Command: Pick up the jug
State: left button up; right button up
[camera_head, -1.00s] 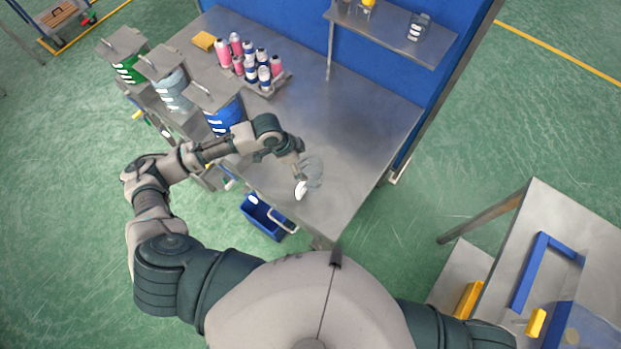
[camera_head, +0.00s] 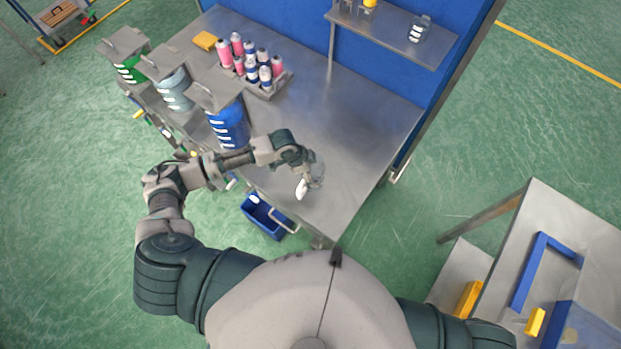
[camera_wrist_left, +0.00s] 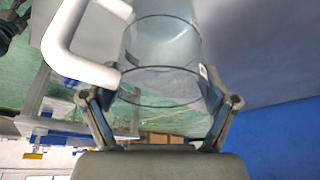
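The jug (camera_head: 318,168) is clear, with a white handle (camera_head: 301,188), near the front right of the steel table. My left gripper (camera_head: 312,177) is at the jug, and its fingers are partly hidden in the head view. In the left wrist view the clear jug (camera_wrist_left: 163,50) lies between the two fingers of my left gripper (camera_wrist_left: 162,92), with the white handle (camera_wrist_left: 65,45) to the left. The right finger looks close against the wall; whether both fingers press on it I cannot tell. My right gripper is out of view.
On the steel table (camera_head: 360,120) are dispensers with green, pale and blue (camera_head: 229,125) contents at the left, and a tray of pink and blue bottles (camera_head: 252,65) behind. A blue bin (camera_head: 262,216) hangs at the front edge. A shelf (camera_head: 385,32) stands at the back.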

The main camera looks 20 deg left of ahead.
pick_arm(q)
jog(key=shift+a, duration=0.15)
jog(key=c, duration=0.4)
jog(key=shift+a, duration=0.15)
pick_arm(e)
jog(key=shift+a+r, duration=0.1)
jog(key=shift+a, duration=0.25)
